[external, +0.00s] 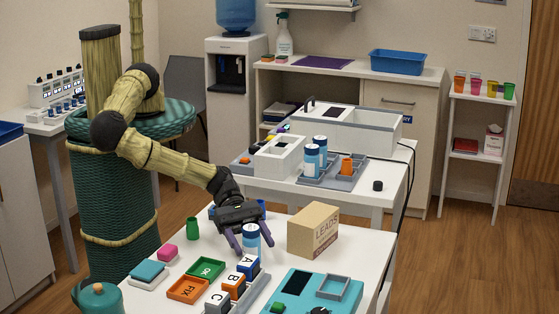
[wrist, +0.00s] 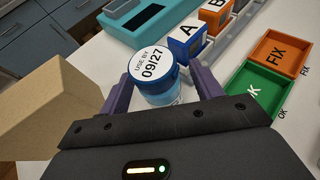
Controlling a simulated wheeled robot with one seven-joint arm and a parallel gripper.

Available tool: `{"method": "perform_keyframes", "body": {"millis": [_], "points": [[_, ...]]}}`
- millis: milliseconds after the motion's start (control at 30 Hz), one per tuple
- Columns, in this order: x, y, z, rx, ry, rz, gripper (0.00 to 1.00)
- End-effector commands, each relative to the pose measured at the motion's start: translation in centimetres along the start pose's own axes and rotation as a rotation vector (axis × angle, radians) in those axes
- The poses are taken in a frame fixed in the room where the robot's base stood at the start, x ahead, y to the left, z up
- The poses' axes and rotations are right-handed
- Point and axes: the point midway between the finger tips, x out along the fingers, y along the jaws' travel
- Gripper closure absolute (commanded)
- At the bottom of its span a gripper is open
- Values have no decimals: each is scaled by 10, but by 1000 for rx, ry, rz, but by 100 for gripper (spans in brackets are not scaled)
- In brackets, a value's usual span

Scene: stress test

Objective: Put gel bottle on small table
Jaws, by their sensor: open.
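A blue and white bottle (external: 251,240), perhaps the gel bottle, stands upright on the white front table (external: 180,240). In the wrist view the bottle's white lid (wrist: 147,68) reads "USE BY 09/27". My gripper (external: 253,247) is open above the table, with one purple finger on each side of the bottle; in the wrist view the gripper (wrist: 163,88) shows the fingers apart, and I cannot tell whether they touch it. Two similar bottles (external: 313,161) stand in a grey tray on the middle table. A small white stand (external: 468,101) at the back right may be the small table.
A cardboard box (external: 313,230) stands close to the right of my gripper. Lettered A, B and C blocks (external: 234,286), OK and FIX trays (external: 207,268) and a teal device (external: 300,290) crowd the front. Colored cups (external: 476,86) occupy part of the stand's top.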

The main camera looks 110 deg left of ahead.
Motion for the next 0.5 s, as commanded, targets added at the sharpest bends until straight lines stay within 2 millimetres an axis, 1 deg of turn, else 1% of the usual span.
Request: {"method": "perform_keyframes", "body": {"millis": [233,367,400,500], "points": [[0,0,0,0,0,0,35],[0,0,0,0,0,0,61],[0,0,0,0,0,0,69],[0,0,0,0,0,0,86]]}}
